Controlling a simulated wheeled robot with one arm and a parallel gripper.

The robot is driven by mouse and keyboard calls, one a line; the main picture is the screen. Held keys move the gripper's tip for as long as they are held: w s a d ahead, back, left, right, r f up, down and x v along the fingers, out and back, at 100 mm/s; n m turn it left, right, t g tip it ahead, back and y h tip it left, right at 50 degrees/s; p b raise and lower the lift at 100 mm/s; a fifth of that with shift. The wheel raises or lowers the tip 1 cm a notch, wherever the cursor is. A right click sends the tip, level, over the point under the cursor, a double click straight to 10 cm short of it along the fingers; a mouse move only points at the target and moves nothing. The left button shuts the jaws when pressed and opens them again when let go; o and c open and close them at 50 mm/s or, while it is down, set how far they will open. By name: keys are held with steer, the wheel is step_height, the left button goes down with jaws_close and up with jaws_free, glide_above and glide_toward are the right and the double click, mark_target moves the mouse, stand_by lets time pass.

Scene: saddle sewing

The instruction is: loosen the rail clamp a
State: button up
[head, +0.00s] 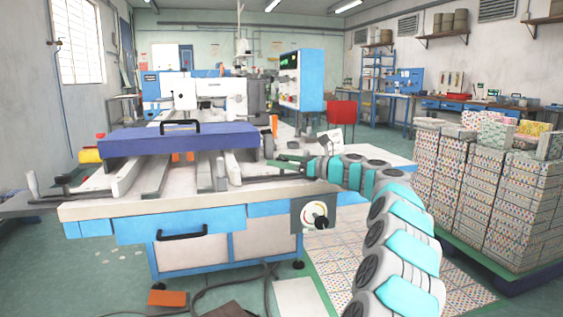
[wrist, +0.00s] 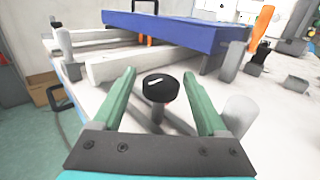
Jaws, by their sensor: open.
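A black round knob (wrist: 160,87) with a pale mark on its top stands between the two green fingers of my gripper (wrist: 159,75) in the wrist view. It appears to be a rail clamp's knob; no label shows which clamp it is. The fingers are open, one on each side of the knob, with a visible gap to both. In the head view my gripper (head: 279,163) reaches left over the white table (head: 300,184); the knob cannot be made out there.
A blue beam (head: 178,138) with a black handle lies across pale rails (head: 133,175) left of my gripper. Grey upright posts, one at the table front (head: 221,172), stand close by. A sewing machine (head: 220,95) is behind. Stacked patterned boxes (head: 500,195) stand at right.

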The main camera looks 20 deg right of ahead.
steer(key=shift+h, duration=0.3)
